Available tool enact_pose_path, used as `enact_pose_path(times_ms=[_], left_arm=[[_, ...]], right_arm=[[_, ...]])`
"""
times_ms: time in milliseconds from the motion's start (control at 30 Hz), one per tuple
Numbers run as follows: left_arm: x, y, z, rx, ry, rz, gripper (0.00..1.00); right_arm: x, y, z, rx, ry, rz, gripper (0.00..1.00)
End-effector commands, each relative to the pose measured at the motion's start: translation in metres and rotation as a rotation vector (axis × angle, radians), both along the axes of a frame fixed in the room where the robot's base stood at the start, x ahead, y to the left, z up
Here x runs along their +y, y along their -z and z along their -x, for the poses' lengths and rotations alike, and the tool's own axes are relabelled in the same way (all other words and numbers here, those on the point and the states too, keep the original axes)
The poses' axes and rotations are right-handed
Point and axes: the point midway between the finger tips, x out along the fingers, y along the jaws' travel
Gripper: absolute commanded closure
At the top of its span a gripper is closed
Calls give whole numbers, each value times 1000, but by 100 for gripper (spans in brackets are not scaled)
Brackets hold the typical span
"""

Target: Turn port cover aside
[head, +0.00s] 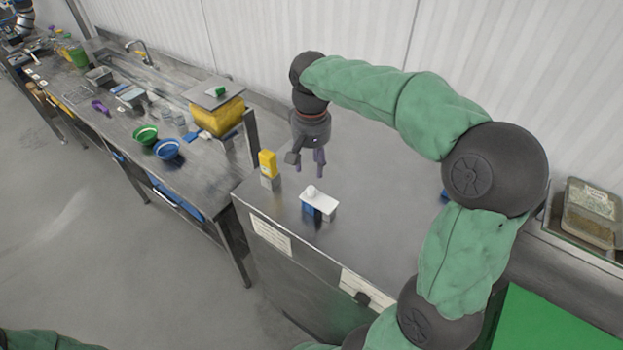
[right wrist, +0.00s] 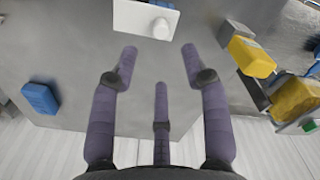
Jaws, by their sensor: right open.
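A white flat plate with a round white knob (head: 322,203) looks like the port cover. It lies level on a small blue and grey block near the front edge of the metal counter. It also shows at the top of the right wrist view (right wrist: 133,18). My right gripper (head: 308,165) is open and empty, pointing down above the counter, behind the white plate and apart from it. In the right wrist view its purple fingers (right wrist: 160,62) are spread with bare counter between them. My left gripper is not in view.
A yellow block (head: 268,163) on a grey stand is left of the right gripper. A blue object (right wrist: 40,98) lies on the counter. A long bench (head: 190,172) at left holds a green bowl (head: 145,134), a blue bowl (head: 167,149) and a yellow scale-like unit (head: 218,117). The counter's middle is clear.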

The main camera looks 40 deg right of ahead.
Motion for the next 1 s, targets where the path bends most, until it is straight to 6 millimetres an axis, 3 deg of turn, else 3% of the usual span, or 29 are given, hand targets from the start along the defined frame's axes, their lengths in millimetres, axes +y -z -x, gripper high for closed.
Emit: enact_pose_path(times_ms=[300,500,967,1000], left_arm=[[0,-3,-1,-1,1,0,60],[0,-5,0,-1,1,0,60],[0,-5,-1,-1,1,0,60],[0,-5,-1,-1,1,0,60]], right_arm=[[-1,57,1,4,0,0,53],[0,82,0,4,0,-1,53],[0,93,0,1,-1,0,53],[0,93,0,1,-1,0,65]])
